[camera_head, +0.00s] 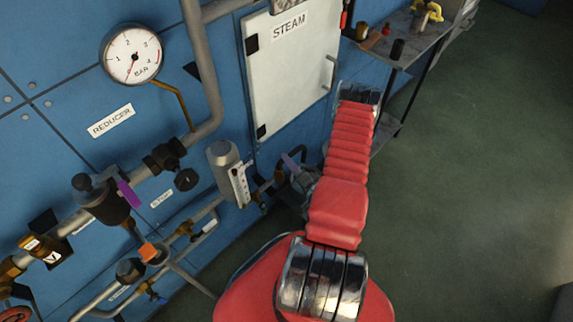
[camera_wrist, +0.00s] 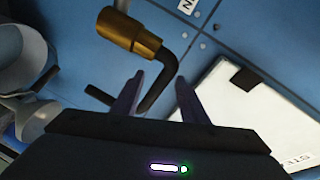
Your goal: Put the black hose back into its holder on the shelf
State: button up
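A black bent hose (camera_wrist: 180,68) with a brass fitting (camera_wrist: 130,32) at one end shows in the wrist view, in front of the blue wall. In the head view a black bent piece (camera_head: 297,150) is seen low by the wall, partly hidden by my arm. My gripper (camera_wrist: 159,77) has its two dark purple fingers apart, with the lower hose end seen between them; I cannot tell if they touch it. The gripper (camera_head: 296,160) is small in the head view. The shelf (camera_head: 413,45) is at upper right; I cannot make out the hose holder.
A grey cylinder (camera_head: 223,155) and several pipes line the wall left of my gripper. A white STEAM door (camera_head: 290,75) is above.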

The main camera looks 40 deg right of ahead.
jog(key=shift+x, duration=1.3)
jog(key=shift+c, duration=0.4)
grip_shut()
